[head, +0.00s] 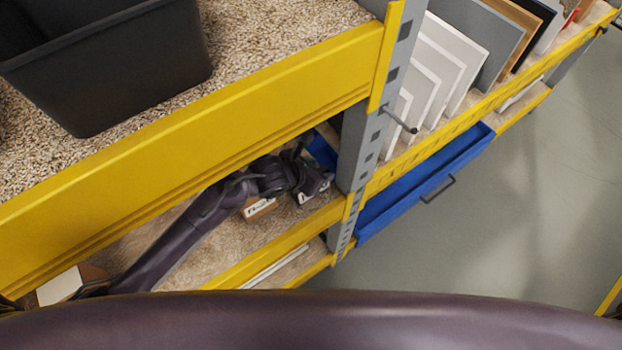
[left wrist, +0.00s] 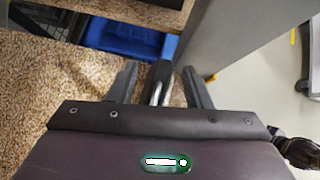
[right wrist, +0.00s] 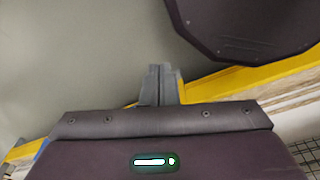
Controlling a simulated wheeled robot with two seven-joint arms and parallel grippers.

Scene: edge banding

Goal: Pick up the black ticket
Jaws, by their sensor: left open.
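My left gripper (head: 312,188) reaches into the lower shelf bay, close to the grey upright. In the left wrist view my left gripper (left wrist: 160,84) has its fingers spread. A narrow dark object (left wrist: 161,76) with pale, shiny edges stands between the fingers, with visible space on both sides. It may be the black ticket, but I cannot tell for certain. In the head view the left arm and gripper hide that spot. My right gripper (right wrist: 160,84) has its fingers together with nothing seen between them. It does not show in the head view.
A black bin (head: 120,70) stands on the upper shelf, behind a yellow beam (head: 200,130). A grey upright (head: 362,140) is right of my left gripper. A blue drawer (head: 425,180) and several panels (head: 440,65) are farther right. A small box (head: 258,208) lies by my left wrist.

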